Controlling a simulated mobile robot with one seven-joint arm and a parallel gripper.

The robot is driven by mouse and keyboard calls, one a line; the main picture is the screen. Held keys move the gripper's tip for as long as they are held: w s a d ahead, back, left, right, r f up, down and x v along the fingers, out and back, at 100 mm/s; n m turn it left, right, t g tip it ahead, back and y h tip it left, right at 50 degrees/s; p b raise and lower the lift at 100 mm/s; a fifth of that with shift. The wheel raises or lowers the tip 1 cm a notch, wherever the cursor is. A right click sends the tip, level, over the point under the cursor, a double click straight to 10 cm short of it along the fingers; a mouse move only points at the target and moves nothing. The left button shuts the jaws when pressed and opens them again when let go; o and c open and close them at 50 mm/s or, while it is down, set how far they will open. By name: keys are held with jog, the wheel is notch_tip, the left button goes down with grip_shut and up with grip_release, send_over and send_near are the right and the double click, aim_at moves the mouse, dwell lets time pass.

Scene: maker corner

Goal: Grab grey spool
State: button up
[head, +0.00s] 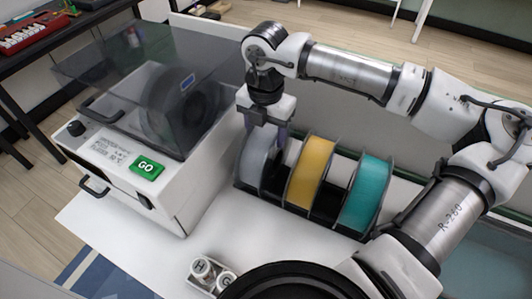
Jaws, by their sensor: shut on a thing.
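The grey spool (255,156) stands upright in the left slot of a black rack (325,207). My gripper (268,132) reaches down from above and is shut on the upper part of the grey spool. The fingertips are partly hidden against the spool. The spool's lower part sits down between the rack's dividers; whether it touches the rack's floor cannot be seen.
A yellow spool (311,172) and a teal spool (366,195) stand in the same rack to the right. A white machine (130,185) with a clear lid and a green GO label stands close on the left. Small white jars (203,270) stand at the front. Bare white table lies before the rack.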

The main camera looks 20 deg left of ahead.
grip_shut()
jog(key=shift+r, duration=0.1)
